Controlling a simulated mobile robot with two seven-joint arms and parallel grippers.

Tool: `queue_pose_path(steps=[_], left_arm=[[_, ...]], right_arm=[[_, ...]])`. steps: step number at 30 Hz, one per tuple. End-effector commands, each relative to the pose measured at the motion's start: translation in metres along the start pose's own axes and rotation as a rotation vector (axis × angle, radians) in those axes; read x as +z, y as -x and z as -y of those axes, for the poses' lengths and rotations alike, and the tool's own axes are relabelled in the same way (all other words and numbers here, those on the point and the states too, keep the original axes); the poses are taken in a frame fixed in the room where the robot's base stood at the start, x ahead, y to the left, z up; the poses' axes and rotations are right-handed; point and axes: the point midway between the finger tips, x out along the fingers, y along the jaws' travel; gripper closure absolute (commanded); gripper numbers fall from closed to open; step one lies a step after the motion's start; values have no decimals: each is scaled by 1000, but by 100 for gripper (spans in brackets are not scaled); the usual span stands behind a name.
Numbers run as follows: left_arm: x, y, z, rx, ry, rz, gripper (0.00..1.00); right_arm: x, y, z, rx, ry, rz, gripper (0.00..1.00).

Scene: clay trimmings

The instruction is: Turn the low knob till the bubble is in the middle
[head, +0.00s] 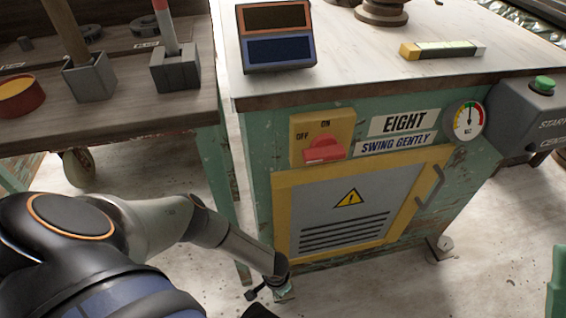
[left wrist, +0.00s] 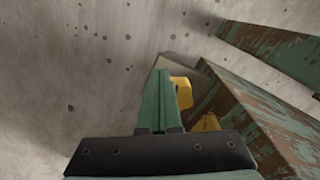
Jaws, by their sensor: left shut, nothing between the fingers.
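A yellow and grey bar level (head: 440,50) with a pale green part lies on the cabinet's top; its bubble is too small to make out. My left gripper (head: 283,290) is low by the cabinet's near left foot, at the end of my arm. In the left wrist view its green fingers (left wrist: 158,95) are shut and empty. A yellow knob-like part (left wrist: 183,92) is close beside the fingertips on their right; I cannot tell whether they touch. A green piece at the head view's right edge looks like part of my right gripper (head: 556,285), cut off by the frame.
The green cabinet (head: 258,165) has a red switch (head: 323,150), a dial gauge (head: 468,120) and a yellow-framed door (head: 345,210). A grey foot (head: 441,246) stands at its right. A wooden bench (head: 120,110) is at left. The floor in front is clear.

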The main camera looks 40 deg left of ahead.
Motion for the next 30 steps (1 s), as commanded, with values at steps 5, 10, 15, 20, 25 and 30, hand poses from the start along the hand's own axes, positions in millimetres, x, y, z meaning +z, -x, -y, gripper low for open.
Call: queue_pose_path(steps=[5,10,15,20,25,30], left_arm=[[0,0,0,0,0,0,100],[-1,0,0,0,0,-1,100],[-3,0,1,0,-1,-1,100],[-4,0,2,0,-1,-1,100],[-6,0,3,-1,-1,-2,100],[-7,0,4,-1,0,-4,100]], right_arm=[[0,0,0,0,0,0,100],[0,0,0,0,0,0,100],[0,0,0,1,0,0,100],[0,0,0,1,0,0,100],[0,0,0,1,0,0,100],[0,0,0,1,0,0,100]])
